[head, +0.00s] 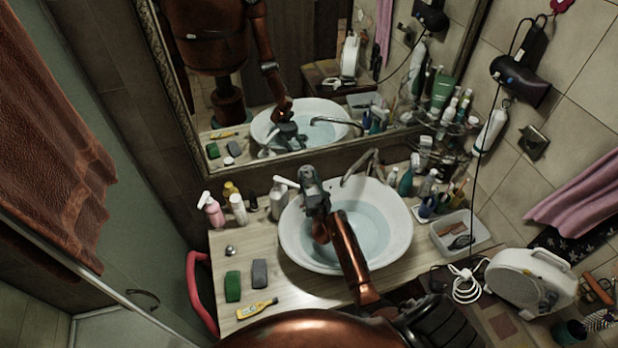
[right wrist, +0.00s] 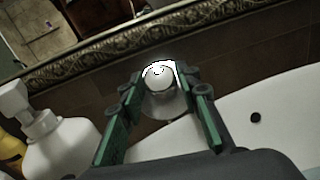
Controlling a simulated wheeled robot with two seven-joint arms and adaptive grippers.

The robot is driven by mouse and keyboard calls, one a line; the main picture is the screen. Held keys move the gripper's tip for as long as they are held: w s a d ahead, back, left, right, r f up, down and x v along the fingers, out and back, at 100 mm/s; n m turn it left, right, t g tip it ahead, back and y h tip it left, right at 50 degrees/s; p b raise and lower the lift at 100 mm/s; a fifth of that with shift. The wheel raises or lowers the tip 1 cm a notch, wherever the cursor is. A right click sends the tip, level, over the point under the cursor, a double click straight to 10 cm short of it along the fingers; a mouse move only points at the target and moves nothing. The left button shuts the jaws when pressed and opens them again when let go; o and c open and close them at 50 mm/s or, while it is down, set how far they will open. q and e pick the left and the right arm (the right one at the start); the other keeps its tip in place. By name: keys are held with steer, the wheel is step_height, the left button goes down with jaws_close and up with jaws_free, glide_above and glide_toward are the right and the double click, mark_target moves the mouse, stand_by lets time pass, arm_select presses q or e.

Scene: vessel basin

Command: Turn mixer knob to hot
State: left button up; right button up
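The mixer knob (right wrist: 158,82) is a shiny rounded piece with a bright white top, at the back rim of the basin, seen in the right wrist view. My right gripper (right wrist: 160,76) has its two green-padded fingers apart, one on each side of the knob. I cannot tell if they touch it. In the head view my right gripper (head: 311,182) reaches over the basin to its back-left rim and hides the knob. The chrome spout (head: 362,166) stands to its right. My left gripper is not in view.
The white basin (head: 400,238) holds water. A mirror (head: 300,100) is behind. Bottles and a tray (head: 482,238) crowd the right side.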

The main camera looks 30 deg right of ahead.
steer(key=c, duration=0.7)
steer(key=n+y+p, duration=0.2)
steer(key=shift+d+r+n, duration=0.2)
steer(key=shift+n, duration=0.1)
steer(key=shift+n+t+y+p, duration=0.3)
steer(key=shift+n+y, duration=0.4)
steer(key=shift+n, duration=0.1)
steer(key=n+y, duration=0.2)
steer(key=shift+f+n, duration=0.15)
steer(key=shift+n, duration=0.15)
steer(key=o, duration=1.2)
steer(key=shift+c, duration=0.2)
steer(key=shift+s, duration=0.1)
